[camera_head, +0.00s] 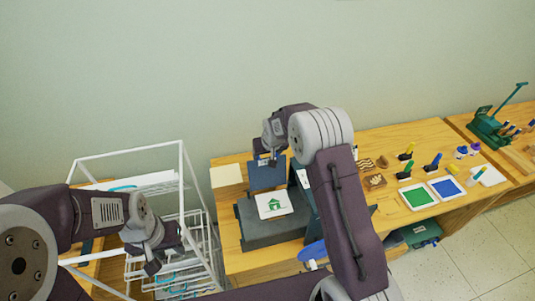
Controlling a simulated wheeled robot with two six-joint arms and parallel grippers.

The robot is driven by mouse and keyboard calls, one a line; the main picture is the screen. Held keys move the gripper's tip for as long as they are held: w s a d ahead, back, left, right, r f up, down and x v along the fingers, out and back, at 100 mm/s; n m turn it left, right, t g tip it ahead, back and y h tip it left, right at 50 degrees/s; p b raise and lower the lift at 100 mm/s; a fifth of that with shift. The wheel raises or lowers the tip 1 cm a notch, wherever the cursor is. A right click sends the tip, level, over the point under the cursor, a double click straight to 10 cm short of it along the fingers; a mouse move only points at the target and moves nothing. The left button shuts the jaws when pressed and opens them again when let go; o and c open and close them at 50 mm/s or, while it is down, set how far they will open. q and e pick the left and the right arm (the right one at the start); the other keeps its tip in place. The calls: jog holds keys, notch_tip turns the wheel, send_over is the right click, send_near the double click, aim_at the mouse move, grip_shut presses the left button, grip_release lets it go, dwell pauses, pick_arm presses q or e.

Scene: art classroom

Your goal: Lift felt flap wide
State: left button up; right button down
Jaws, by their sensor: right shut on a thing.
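A dark blue felt flap (267,178) stands raised at the back of a grey press bed (275,232) on the wooden table. My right gripper (268,160) is shut on the flap's upper edge. A white sheet with a green house print (274,204) lies on the bed in front of the flap. My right arm hides the right side of the press. My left gripper (153,264) is over the white wire rack at the left, apart from the flap; its fingers are too small to tell open from shut.
The white wire rack (182,165) with shelves stands left of the table (235,264). Right of my arm are a green ink slab (417,197), a blue ink slab (446,188), carved blocks (375,181) and rollers. A green press (490,128) stands far right.

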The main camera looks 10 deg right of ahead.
jog(key=shift+c, duration=2.2)
grip_release()
jog(key=shift+w+r, duration=0.4)
jog(key=shift+w+a+f, duration=0.15)
jog(key=shift+f, duration=0.15)
jog(key=b+v, duration=0.2)
jog(key=v, duration=0.7)
